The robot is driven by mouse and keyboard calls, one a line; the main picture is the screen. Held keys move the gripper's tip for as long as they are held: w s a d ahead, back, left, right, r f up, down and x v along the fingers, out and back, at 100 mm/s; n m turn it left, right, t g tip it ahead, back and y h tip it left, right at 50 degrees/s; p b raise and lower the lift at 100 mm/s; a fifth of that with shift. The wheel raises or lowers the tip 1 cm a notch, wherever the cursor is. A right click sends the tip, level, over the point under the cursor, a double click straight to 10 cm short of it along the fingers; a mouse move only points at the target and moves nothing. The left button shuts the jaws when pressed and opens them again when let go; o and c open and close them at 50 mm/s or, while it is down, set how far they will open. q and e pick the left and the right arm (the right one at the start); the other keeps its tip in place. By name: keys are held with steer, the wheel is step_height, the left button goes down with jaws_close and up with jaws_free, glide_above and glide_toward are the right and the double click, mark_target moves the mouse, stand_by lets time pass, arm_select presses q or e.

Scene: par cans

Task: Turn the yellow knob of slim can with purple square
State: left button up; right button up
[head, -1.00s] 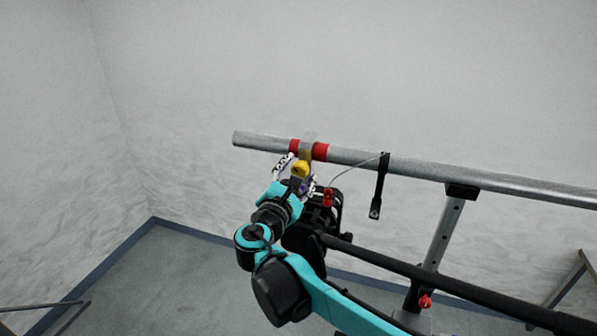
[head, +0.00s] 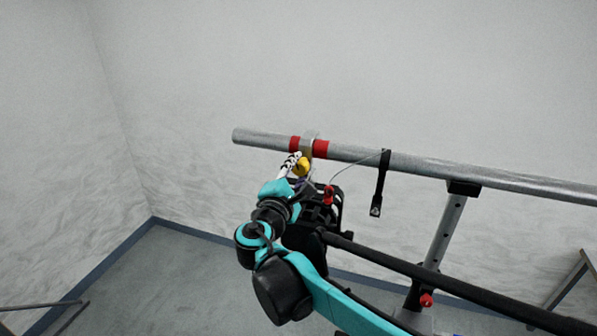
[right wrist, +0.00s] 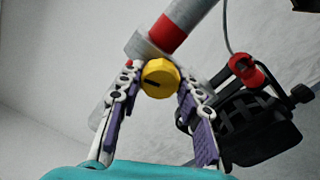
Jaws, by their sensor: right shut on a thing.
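The yellow knob (head: 301,168) sits just below the clamp (head: 309,145) on the metal bar. It also shows in the right wrist view (right wrist: 160,78), with a dark slot on its face. My right gripper (right wrist: 158,84) is shut on the yellow knob, one finger on each side of it. In the head view the right gripper (head: 297,167) reaches up from below. The black can (head: 325,205) hangs below the clamp, partly hidden by my arm; it also shows at the right of the wrist view (right wrist: 255,125). No purple square on the can can be made out. My left gripper is not in view.
The metal bar (head: 430,169) has red bands (head: 320,149) beside the clamp. A thin cable runs to a black strap (head: 380,185) hanging from the bar. A stand post (head: 446,232) with a red knob (head: 426,300) holds the bar.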

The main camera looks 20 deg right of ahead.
steer(key=o, duration=1.2)
steer(key=shift+c, duration=0.2)
steer(key=v, duration=1.2)
